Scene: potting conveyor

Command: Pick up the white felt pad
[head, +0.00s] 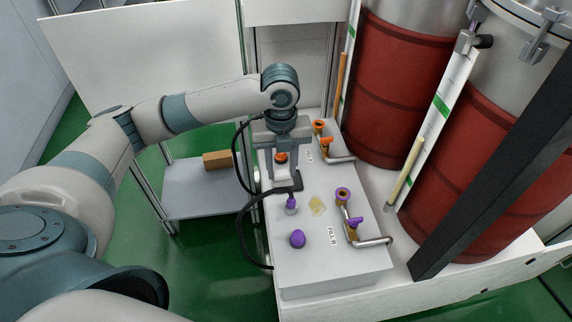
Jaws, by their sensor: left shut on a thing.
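My left gripper (282,171) points down over the far half of the grey bench. It is shut on a small white piece (282,173) between its fingers, which looks like the white felt pad. An orange-topped part (281,157) shows right behind the pad, between the fingers. The fingers partly hide the pad, and I cannot tell whether it touches the bench top. My right gripper is not in view.
The grey bench (290,266) bears a yellowish spill (317,205), a purple-topped nozzle (291,203), a purple knob (297,239), a purple-ringed pipe (342,195) and orange fittings (318,126). Black hoses (240,222) loop at its left. Red drums (398,95) stand at right.

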